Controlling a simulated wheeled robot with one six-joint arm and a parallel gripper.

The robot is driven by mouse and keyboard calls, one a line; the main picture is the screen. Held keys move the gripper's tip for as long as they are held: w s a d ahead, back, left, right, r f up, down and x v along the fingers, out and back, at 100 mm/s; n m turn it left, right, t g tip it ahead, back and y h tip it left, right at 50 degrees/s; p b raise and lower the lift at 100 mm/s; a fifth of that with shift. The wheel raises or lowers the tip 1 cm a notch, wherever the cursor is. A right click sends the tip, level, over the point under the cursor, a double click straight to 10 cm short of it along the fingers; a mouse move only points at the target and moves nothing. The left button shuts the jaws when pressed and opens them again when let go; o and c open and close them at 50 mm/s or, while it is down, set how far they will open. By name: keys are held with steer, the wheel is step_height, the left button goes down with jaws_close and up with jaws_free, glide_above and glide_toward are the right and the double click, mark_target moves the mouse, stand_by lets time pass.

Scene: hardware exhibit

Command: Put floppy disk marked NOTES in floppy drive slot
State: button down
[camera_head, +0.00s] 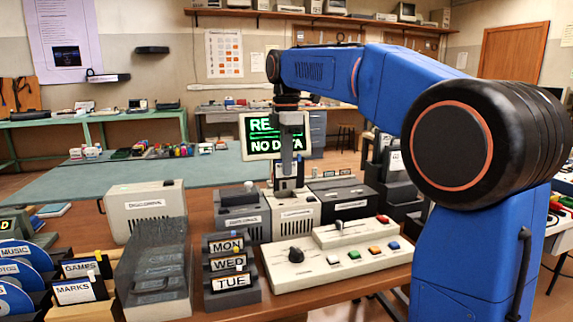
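My gripper (288,166) points down over the middle row of devices, in front of the screen. It appears shut on a dark floppy disk (286,184) with a pale label, too small to read here. The disk is upright at the top of a beige box (297,215) with a label strip on its front. I cannot tell whether its lower edge is inside a slot or just behind or above the box. Floppy disks marked GAMES (80,269) and MARKS (74,292) stand in a holder at the lower left. No readable NOTES label shows.
Grey boxes (242,218) flank the beige box. A screen (262,136) behind reads NO DATA. In front are a control panel (340,262) with coloured buttons and a MON, WED, TUE rack (232,283). A beige unit (145,208) and dark translucent case (155,275) stand left.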

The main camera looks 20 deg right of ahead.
steer(key=shift+f, duration=0.6)
stand_by(1.3)
steer(key=shift+f, duration=3.4)
steer(key=c, duration=1.9)
jaws_free()
steer(key=shift+c, duration=0.2)
steer(key=shift+r, duration=4)
